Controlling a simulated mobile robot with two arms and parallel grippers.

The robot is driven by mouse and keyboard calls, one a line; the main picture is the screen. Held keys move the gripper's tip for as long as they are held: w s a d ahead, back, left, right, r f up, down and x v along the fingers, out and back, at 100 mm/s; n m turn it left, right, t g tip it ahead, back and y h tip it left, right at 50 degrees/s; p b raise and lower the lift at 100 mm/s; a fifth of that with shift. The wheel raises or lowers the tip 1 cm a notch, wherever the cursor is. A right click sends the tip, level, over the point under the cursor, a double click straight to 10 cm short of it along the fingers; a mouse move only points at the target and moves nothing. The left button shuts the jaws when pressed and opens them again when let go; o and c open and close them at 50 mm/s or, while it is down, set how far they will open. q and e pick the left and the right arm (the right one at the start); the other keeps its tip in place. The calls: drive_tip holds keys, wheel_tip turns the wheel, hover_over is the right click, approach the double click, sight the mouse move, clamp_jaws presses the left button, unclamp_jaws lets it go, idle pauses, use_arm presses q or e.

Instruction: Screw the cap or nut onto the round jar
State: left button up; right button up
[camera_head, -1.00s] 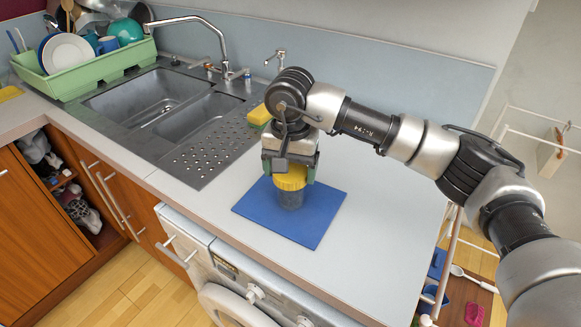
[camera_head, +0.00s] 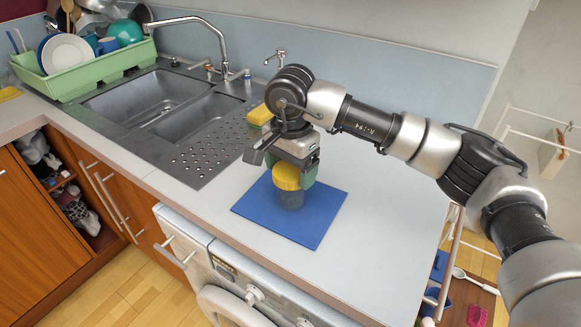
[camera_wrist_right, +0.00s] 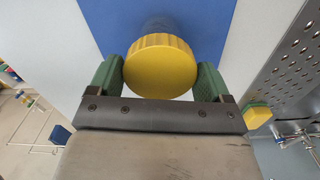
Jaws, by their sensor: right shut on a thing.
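A round jar (camera_head: 290,200) with a grey, see-through body stands upright on a blue mat (camera_head: 318,222). A yellow ribbed cap (camera_head: 286,177) sits on top of it. My right gripper (camera_head: 296,180) is over the jar with its green-padded fingers on either side of the cap, shut on it. In the right wrist view the yellow cap (camera_wrist_right: 160,68) lies between the two green fingers, with part of the jar (camera_wrist_right: 158,24) behind it. Whether the thread is engaged cannot be seen. My left gripper is not in view.
A steel sink (camera_head: 150,105) with a drainer and tap is to the left. A green dish rack (camera_head: 85,72) with dishes stands at the back left. A yellow sponge (camera_head: 260,114) lies behind my gripper. The counter right of the mat is clear.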

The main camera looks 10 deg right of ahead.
drive_tip(key=m, duration=0.4)
drive_tip(key=shift+b, duration=0.3)
drive_tip(key=shift+f+m, duration=0.15)
drive_tip(key=shift+m, duration=0.75)
drive_tip(key=shift+m+b, duration=0.3)
drive_tip(key=shift+m, duration=1.1)
drive_tip(key=m, duration=0.3)
drive_tip(key=shift+m+b, duration=0.3)
drive_tip(key=shift+m, duration=0.5)
